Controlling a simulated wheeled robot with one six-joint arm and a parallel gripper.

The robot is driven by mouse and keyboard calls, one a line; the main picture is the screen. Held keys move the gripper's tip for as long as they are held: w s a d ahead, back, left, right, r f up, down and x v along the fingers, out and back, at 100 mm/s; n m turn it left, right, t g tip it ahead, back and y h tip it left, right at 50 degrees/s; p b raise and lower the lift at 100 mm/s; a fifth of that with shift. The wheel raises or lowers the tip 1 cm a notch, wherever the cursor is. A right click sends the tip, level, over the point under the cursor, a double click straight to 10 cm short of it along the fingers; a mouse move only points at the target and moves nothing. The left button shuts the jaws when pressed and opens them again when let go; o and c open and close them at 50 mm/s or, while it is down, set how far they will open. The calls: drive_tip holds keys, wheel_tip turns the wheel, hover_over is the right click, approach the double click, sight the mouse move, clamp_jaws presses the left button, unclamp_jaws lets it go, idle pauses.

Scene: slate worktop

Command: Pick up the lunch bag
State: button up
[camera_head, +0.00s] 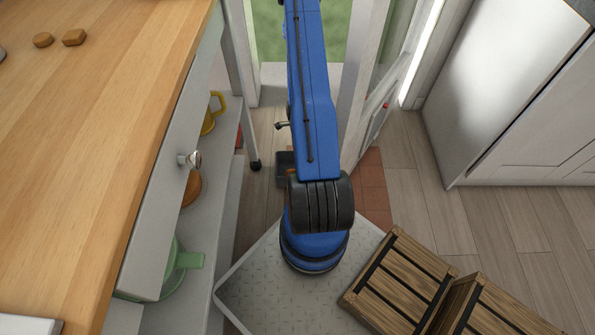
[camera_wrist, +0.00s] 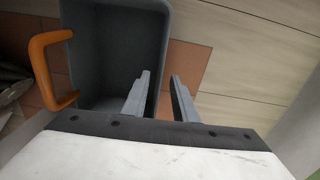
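I cannot make out a clear lunch bag in either view. A dark grey open container (camera_wrist: 118,55) with an orange handle (camera_wrist: 38,72) fills the upper left of the wrist view. A dark box (camera_head: 285,160) on the floor, left of my arm in the head view, looks like the same thing. I cannot tell if it is the lunch bag. In the head view my arm hides the gripper.
A wooden counter (camera_head: 95,110) with a knobbed drawer front runs along the left. A yellow mug (camera_head: 210,113) and a green vessel (camera_head: 180,265) stand on shelves below. Slatted wooden crates (camera_head: 400,280) are at the lower right. A white cabinet (camera_head: 510,80) stands right.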

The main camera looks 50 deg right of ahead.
drive_tip(key=shift+f, duration=2.65)
clamp_jaws()
